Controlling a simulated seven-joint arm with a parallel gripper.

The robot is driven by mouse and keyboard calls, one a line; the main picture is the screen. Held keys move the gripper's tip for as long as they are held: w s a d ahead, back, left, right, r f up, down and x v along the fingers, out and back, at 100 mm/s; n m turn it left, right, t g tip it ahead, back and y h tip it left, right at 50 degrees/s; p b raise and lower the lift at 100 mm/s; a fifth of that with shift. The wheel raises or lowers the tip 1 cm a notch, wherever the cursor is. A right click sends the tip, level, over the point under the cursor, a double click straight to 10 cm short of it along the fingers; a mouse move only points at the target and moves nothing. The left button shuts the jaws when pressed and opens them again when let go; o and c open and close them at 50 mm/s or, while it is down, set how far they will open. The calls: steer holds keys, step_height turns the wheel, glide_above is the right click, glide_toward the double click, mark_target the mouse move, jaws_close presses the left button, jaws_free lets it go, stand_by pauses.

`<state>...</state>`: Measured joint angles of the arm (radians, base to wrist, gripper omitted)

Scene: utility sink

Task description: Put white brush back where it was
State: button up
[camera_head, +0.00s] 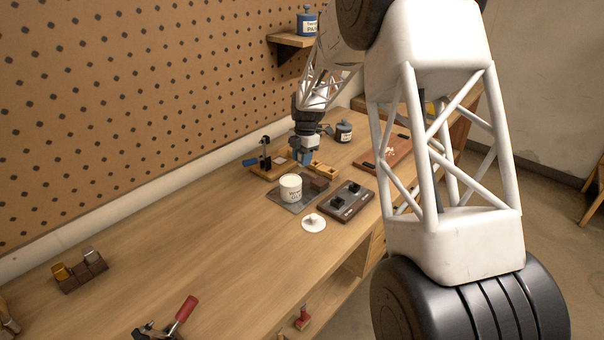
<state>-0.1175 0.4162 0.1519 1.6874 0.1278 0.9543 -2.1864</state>
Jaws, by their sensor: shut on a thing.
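My gripper (303,156) points down over the far part of the wooden bench, behind the white can. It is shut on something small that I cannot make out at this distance. I cannot pick out a white brush for certain; whatever is in the jaws is mostly hidden by the blue fingers. An open white can (291,190) with dark lettering stands on a dark grey mat (277,196). A round white lid (313,224) with a knob lies in front of it.
A brown block (318,185) stands beside the can, and a dark tray (346,203) lies to its right. A wooden stand with a blue-handled tool (251,162) is left of my gripper. The bench's left-middle (190,240) is clear.

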steer(key=shift+f, duration=1.2)
steer(key=shift+f, duration=1.85)
steer(key=shift+f, duration=0.1)
steer(key=o, duration=0.8)
steer(key=r, duration=0.8)
steer(key=w+d+r, duration=0.1)
steer(key=r, duration=0.3)
